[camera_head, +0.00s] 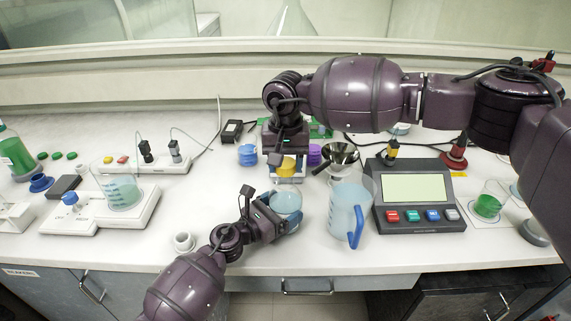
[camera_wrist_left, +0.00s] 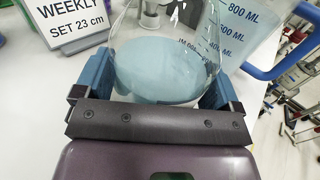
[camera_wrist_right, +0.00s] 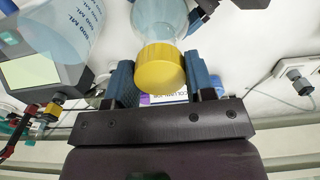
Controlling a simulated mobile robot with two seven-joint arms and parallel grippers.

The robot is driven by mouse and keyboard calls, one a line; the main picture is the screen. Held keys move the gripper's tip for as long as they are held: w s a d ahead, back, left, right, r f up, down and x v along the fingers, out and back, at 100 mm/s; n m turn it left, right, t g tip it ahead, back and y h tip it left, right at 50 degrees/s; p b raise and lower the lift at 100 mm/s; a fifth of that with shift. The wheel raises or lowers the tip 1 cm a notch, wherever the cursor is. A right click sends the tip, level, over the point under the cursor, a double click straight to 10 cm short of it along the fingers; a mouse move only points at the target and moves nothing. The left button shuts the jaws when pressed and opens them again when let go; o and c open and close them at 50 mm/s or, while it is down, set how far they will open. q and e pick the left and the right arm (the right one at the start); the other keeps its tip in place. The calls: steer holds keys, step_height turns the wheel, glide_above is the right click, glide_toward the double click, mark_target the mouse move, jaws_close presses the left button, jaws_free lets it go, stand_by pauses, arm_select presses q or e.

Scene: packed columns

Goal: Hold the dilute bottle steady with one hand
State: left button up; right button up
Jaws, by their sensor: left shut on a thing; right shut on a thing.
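The dilute bottle (camera_head: 286,204) is a clear vessel holding pale blue liquid, at the middle front of the bench. My left gripper (camera_head: 281,216) is shut around its body from the front; in the left wrist view the bottle (camera_wrist_left: 160,72) sits between the blue fingers. Its yellow cap (camera_head: 287,166) is above it. My right gripper (camera_head: 286,157), reaching over from the back, is shut on the cap; in the right wrist view the cap (camera_wrist_right: 160,68) is between its fingers, with the bottle (camera_wrist_right: 160,16) behind. Whether the cap sits on the neck is unclear.
A steel funnel (camera_head: 339,156) is behind the pitcher. A beaker (camera_head: 121,190) stands on a white stirrer at left. Bench left of the bottle is mostly clear.

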mark_target(285, 162)
steer(key=shift+r, duration=1.7)
arm_select(q)
steer(key=o, duration=1.4)
steer(key=shift+o, duration=0.2)
